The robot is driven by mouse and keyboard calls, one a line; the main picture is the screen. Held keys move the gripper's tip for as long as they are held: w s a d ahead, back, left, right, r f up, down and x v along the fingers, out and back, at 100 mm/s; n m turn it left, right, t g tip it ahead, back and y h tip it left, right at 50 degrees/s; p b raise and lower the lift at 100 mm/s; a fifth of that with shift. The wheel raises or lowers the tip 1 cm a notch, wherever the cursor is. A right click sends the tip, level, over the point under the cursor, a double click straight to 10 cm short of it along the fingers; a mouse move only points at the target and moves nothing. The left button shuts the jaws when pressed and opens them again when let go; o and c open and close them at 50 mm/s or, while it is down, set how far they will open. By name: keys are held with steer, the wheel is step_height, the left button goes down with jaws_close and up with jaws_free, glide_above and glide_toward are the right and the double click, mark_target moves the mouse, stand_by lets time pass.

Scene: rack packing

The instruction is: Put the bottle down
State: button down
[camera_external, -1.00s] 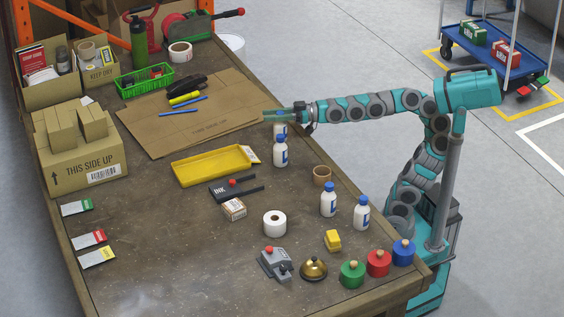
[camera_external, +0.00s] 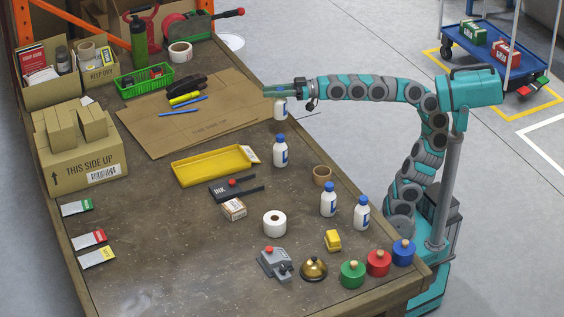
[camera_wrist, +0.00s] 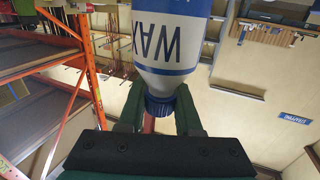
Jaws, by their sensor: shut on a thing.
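My gripper (camera_external: 274,91) is shut on a white bottle with a blue cap (camera_external: 281,109), near the table's far right edge. The bottle hangs below the fingers and looks roughly upright; it appears to be off the table. In the wrist view, the gripper (camera_wrist: 160,115) has its green fingers on both sides of the bottle's blue cap and neck, and the bottle (camera_wrist: 170,50) shows a blue band and the word WAX. Its cap is mostly hidden by the fingers in the outside view.
Similar white bottles stand on the table: one (camera_external: 280,152) just in front of the held bottle, two (camera_external: 328,200) (camera_external: 361,213) nearer the front right. A yellow tray (camera_external: 212,166) and flat cardboard (camera_external: 195,118) lie left.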

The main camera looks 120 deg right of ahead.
step_height(320, 180, up, 6)
steer(key=w+a+n+y+p, duration=0.1)
steer(key=w+a+n+y, duration=0.4)
steer(key=a, duration=0.9)
steer(key=w+a+n+y+p, duration=0.25)
steer(key=w+a+y, duration=0.4)
steer(key=a, duration=0.65)
step_height(320, 180, down, 15)
steer(key=b, duration=0.1)
steer(key=shift+w+a+f, duration=0.2)
steer(key=shift+w, duration=0.05)
steer(key=shift+f+b, duration=0.1)
steer(key=shift+b, duration=0.2)
steer(key=shift+f, duration=0.15)
steer(key=c, duration=0.6)
jaws_free()
